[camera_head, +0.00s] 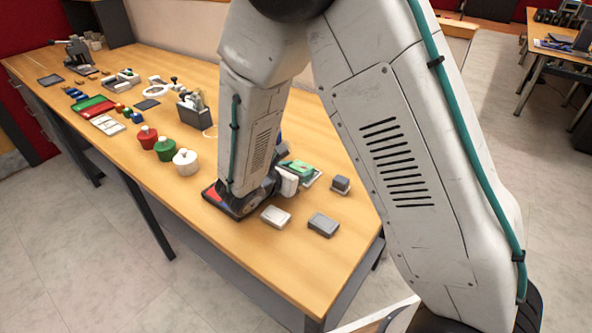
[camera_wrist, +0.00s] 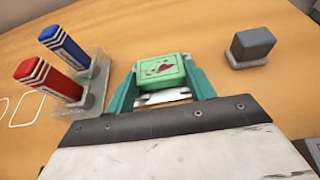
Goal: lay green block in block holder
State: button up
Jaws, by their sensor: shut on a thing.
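My gripper (camera_wrist: 163,85) has teal fingers shut on the green block (camera_wrist: 160,72), one finger on each side. The block's top face has dark red marks. A white piece (camera_wrist: 165,97) shows just below the block between the fingers, and I cannot tell whether they touch. In the head view the green block (camera_head: 302,168) is at the right part of the table, over a pale flat piece (camera_head: 313,178) that may be the block holder. My arm hides much of the gripper there.
A dark grey block (camera_wrist: 252,45) is at the right. White (camera_head: 276,216) and grey (camera_head: 323,225) blocks lie nearer the table edge. Lidded pots (camera_head: 165,149) are further left.

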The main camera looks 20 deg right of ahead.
jog(key=shift+s+f, duration=0.1)
jog(key=shift+f, duration=0.1)
jog(key=o, duration=1)
